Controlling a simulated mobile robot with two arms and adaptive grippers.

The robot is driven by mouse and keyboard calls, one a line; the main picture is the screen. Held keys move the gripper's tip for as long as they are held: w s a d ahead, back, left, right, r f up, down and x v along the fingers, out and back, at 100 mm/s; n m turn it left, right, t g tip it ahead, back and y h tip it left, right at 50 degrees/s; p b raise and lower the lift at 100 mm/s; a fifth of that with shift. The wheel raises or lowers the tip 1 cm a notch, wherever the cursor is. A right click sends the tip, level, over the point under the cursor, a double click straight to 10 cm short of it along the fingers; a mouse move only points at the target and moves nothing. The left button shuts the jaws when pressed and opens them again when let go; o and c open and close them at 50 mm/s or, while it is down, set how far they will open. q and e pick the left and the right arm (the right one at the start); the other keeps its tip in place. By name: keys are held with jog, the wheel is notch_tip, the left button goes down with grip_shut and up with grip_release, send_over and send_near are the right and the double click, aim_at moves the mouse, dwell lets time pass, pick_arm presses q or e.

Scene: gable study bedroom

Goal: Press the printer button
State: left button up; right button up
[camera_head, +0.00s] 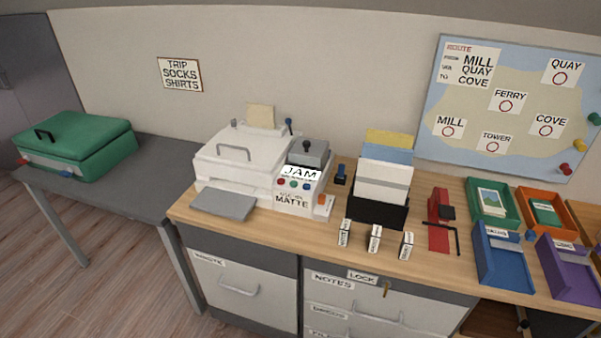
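The white printer (245,160) stands on the left end of the wooden desk top. It has a lid with a grey handle and a grey tray (224,204) at its front. Its right-hand panel (299,189) carries a sign reading "JAM" and a lower label reading "MATTE". Small round buttons sit in a row under the sign: a red one (281,181), a teal one (294,184) and a blue one (306,187). An orange part (322,200) shows at the panel's right edge. Neither of my grippers is in view.
A black holder (377,210) with paper stands right of the printer, with small labelled blocks before it. A red stapler-like thing (440,205) and coloured trays (502,262) lie farther right. Drawers (240,283) are below. A green suitcase (80,145) lies on the grey table at left.

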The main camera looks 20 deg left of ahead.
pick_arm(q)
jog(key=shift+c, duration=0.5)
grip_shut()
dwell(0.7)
